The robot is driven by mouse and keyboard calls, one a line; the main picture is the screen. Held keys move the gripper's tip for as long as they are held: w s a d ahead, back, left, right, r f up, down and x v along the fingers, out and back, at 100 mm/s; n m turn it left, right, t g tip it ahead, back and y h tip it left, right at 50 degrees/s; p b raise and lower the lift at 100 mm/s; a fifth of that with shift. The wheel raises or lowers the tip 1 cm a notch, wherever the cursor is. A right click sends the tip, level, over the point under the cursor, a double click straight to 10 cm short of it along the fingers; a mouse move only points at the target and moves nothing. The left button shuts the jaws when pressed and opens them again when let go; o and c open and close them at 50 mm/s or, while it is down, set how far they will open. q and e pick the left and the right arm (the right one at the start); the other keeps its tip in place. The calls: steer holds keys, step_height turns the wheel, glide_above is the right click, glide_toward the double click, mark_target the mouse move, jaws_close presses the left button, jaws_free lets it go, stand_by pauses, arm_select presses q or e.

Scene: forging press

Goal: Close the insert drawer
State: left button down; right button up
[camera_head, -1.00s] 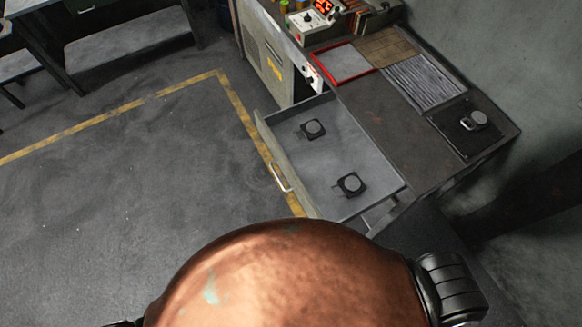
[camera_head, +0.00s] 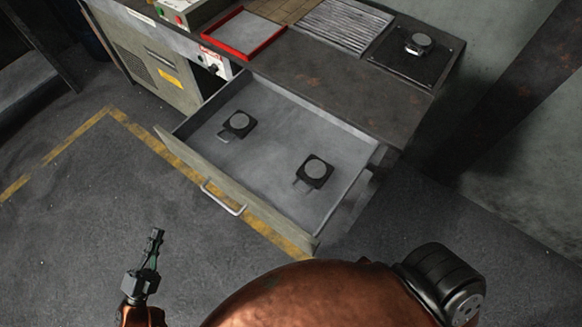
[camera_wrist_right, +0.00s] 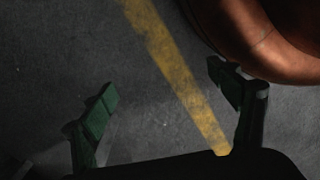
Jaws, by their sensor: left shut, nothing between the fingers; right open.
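The insert drawer (camera_head: 290,120) is pulled far out of the workbench in the head view. Its front panel (camera_head: 180,150) faces lower left and carries a metal bar handle (camera_head: 225,200). Two dark inserts with round grey tops lie inside, one at the left (camera_head: 238,124) and one at the right (camera_head: 315,171). My left gripper (camera_head: 155,244) is shut and empty, over the floor to the lower left of the handle and apart from it. My right gripper (camera_wrist_right: 165,85) shows in the right wrist view, open and empty above the floor.
The bench top (camera_head: 340,75) holds a red-rimmed tray (camera_head: 243,34), a ribbed grey plate (camera_head: 345,25) and a dark plate with a round piece (camera_head: 418,44). A yellow floor line (camera_head: 150,140) runs under the drawer. The floor in front is clear.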

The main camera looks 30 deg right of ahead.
arm_select(q)
steer(key=d+r+m+g+h+b, duration=0.2)
steer(key=d+r+m+g, duration=0.1)
steer(key=d, duration=0.5)
steer(key=d+r+m+g+h+b, duration=0.2)
steer(key=d+r+m+g+b, duration=0.1)
steer(key=d, duration=0.5)
steer(key=shift+d+r+m, duration=0.25)
steer(key=shift+r+m, duration=0.45)
steer(key=shift+r, duration=0.25)
arm_select(e)
step_height(320, 180, up, 7)
steer(key=w+a, duration=0.1)
steer(key=w, duration=0.1)
steer(key=shift+w+a, duration=0.25)
steer(key=shift+a, duration=0.15)
arm_select(q)
steer(key=shift+w, duration=0.1)
steer(key=shift+d, duration=0.1)
